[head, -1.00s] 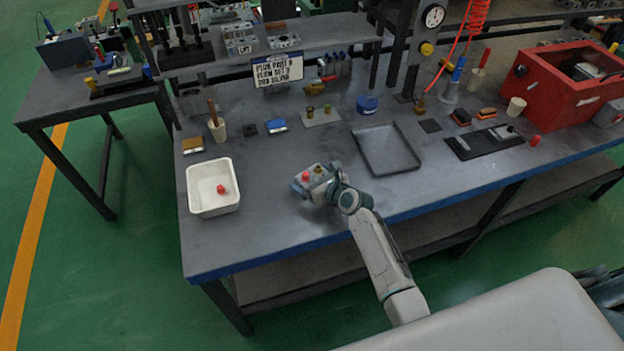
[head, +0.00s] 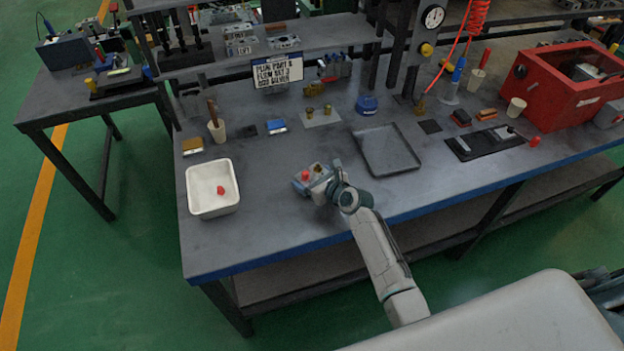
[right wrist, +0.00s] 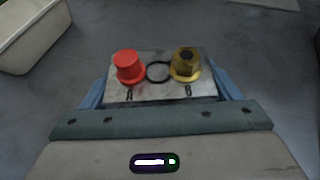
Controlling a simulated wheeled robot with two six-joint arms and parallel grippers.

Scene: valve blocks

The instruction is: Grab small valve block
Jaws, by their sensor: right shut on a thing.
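The small valve block (head: 311,176) is a silver block on the workbench, right of the white bin in the head view. In the right wrist view the block (right wrist: 160,92) shows a red plug (right wrist: 129,66) over the letter A, a brass fitting (right wrist: 186,64) over the letter B, and a dark ring between them. My right gripper (head: 318,186) is shut on the block, with its blue fingers (right wrist: 168,98) at the block's two sides. Whether the block touches the bench is hard to tell. My left gripper is not in view.
A white bin (head: 193,191) holding a red plug (head: 221,190) stands to the left.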

